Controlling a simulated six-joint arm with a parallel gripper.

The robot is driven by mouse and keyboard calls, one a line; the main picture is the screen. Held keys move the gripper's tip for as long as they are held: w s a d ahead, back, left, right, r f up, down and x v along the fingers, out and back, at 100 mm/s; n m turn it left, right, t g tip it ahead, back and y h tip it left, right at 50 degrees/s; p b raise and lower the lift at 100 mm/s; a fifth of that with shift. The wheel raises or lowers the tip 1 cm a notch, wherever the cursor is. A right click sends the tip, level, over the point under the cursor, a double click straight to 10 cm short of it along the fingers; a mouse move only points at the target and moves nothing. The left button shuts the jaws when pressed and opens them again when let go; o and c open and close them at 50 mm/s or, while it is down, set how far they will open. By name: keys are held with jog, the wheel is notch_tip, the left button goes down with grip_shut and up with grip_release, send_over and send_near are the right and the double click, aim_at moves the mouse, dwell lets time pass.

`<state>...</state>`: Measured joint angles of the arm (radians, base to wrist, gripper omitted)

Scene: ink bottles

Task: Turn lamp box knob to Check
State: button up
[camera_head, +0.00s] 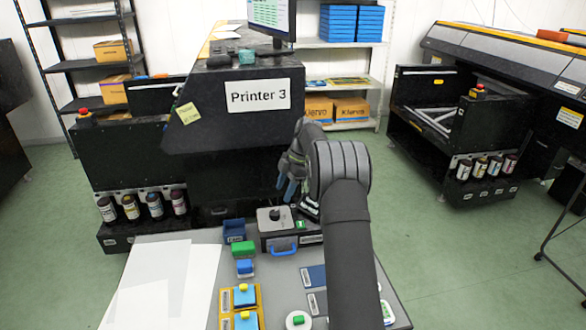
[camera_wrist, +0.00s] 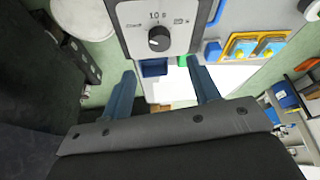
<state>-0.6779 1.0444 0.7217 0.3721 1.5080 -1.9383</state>
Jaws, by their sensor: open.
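The lamp box (camera_head: 268,238) stands at the back of the grey table, below the Printer 3 sign. Its light top panel carries a black round knob (camera_head: 275,213). In the wrist view the knob (camera_wrist: 159,40) sits on the panel (camera_wrist: 130,14) of the lamp box, with small printed marks above it. A pale mark shows on the knob, but the lettering is too small to tell which position it points to. My gripper (camera_head: 285,188) is above and slightly right of the knob. In the wrist view my gripper (camera_wrist: 163,85) has its blue fingers wide apart with nothing between them.
A small blue bin (camera_head: 234,230), a green block (camera_head: 243,248) and a blue block (camera_head: 245,267) are left of the lamp box. Yellow trays (camera_head: 226,300) lie nearer. White sheets (camera_head: 160,285) cover the left. Several ink bottles (camera_head: 154,205) stand behind on the left.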

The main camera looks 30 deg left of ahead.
aim_at(274, 212)
jog(key=v, duration=0.8)
jog(key=shift+r, duration=0.3)
jog(key=shift+f, duration=0.1)
jog(key=x, duration=1.7)
jog(key=shift+f, duration=0.1)
